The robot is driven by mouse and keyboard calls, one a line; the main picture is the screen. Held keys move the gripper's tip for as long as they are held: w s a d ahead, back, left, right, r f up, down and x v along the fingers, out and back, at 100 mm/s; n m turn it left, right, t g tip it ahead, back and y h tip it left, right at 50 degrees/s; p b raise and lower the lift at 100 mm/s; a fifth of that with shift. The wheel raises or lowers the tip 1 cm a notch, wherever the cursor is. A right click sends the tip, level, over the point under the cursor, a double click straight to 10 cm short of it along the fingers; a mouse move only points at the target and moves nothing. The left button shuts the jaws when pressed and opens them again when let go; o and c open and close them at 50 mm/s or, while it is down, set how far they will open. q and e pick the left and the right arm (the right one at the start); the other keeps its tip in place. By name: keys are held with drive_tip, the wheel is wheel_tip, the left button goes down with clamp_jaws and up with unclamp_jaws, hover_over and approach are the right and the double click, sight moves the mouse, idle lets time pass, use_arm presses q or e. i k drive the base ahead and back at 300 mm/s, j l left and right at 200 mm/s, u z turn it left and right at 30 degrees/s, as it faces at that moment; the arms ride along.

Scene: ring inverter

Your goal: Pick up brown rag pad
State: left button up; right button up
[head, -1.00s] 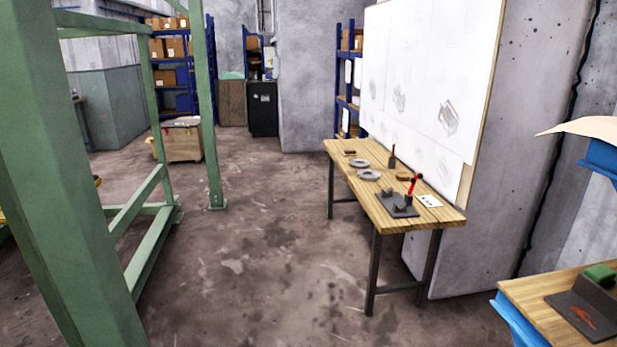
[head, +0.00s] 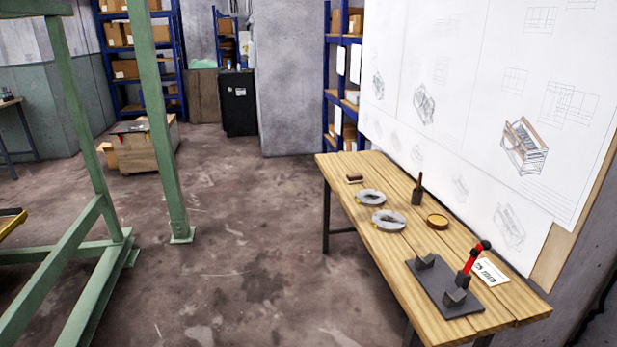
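A wooden workbench (head: 372,232) stands to the right of centre in the head view. A small dark brown block-like piece (head: 354,179) lies near its far left corner. A round orange-brown piece with a dark rim (head: 437,221) lies nearer the middle, towards the wall side. At this size I cannot tell which of the two is the brown rag pad. Both lie apart from other things on the bench. Neither of my grippers is in view.
Two grey rings (head: 388,220), a dark upright tool (head: 418,190), a dark fixture with a red handle (head: 447,291) and a white card (head: 490,272) share the bench. A green steel frame (head: 160,130) stands left. The floor (head: 250,240) between is clear.

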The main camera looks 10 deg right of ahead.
sight(351, 179)
drive_tip(key=i+u, duration=0.45)
drive_tip(key=i, duration=0.15)
drive_tip(key=i+u, duration=0.45)
drive_tip(key=i, duration=0.15)
drive_tip(key=i+l+u, duration=0.4)
drive_tip(key=i, duration=0.15)
drive_tip(key=i+j+u, duration=0.2)
drive_tip(key=i, duration=0.3)
drive_tip(key=i+j+u, duration=0.2)
drive_tip(key=i, duration=0.35)
drive_tip(key=z, duration=3.6)
